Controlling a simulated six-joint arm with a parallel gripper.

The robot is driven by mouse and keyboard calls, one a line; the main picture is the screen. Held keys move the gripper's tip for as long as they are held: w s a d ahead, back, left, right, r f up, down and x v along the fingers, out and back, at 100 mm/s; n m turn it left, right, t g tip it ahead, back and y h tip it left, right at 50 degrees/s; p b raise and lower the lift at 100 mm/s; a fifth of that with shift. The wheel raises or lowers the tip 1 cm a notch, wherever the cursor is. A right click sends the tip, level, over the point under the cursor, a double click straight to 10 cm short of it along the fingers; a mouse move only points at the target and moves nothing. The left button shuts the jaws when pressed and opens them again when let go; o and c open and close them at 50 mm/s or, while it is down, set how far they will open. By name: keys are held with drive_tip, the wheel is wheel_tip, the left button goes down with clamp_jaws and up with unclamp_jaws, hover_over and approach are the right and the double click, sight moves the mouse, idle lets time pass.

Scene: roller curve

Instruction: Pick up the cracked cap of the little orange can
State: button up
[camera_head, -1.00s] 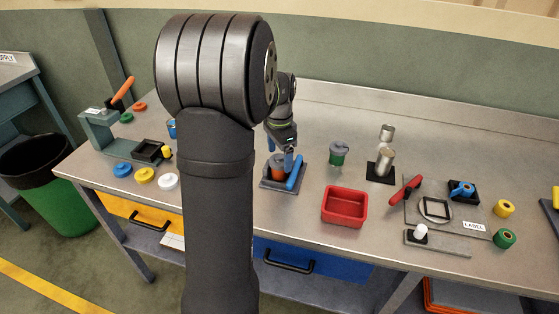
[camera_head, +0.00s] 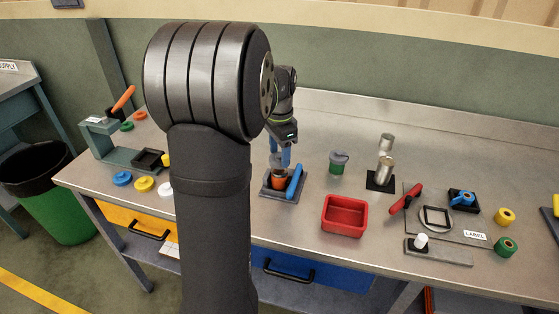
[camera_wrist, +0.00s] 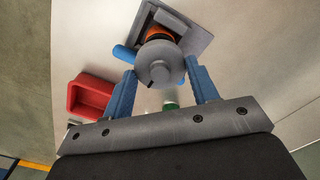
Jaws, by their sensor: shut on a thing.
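The cap (camera_wrist: 158,66) is a grey disc with a round knob and a small dark notch at its edge. My gripper (camera_wrist: 160,72) is shut on it, with a blue finger on each side. In the head view my gripper (camera_head: 281,158) holds the cap (camera_head: 276,161) just above the little orange can (camera_head: 278,182). The can stands upright in a dark grey tray (camera_head: 270,196). In the wrist view the cap hides most of the orange can (camera_wrist: 158,33).
A red bin (camera_head: 345,216) stands to the right, with bare table between. A green can with a grey lid (camera_head: 338,162) and metal cylinders (camera_head: 384,171) stand farther right. My arm hides some table on the left.

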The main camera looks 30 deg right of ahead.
drive_tip(key=s+d+r, duration=0.4)
drive_tip(key=s+r, duration=0.6)
drive_tip(key=r, duration=0.1)
drive_tip(key=shift+s+d, duration=0.2)
drive_tip(key=shift+s, duration=0.2)
drive_tip(key=s+d+f, duration=0.2)
drive_tip(key=s+f, duration=0.3)
drive_tip(key=s, duration=0.5)
drive_tip(key=s+d+f, duration=0.2)
drive_tip(key=s+f, duration=0.2)
drive_tip(key=s, duration=0.7)
drive_tip(key=w+f, duration=0.2)
drive_tip(key=w, duration=0.2)
drive_tip(key=w+f, duration=0.2)
drive_tip(key=w, duration=0.2)
drive_tip(key=w+f, duration=0.3)
drive_tip(key=shift+w+d, duration=0.25)
drive_tip(key=shift+w, duration=0.15)
drive_tip(key=shift+f, duration=2.1)
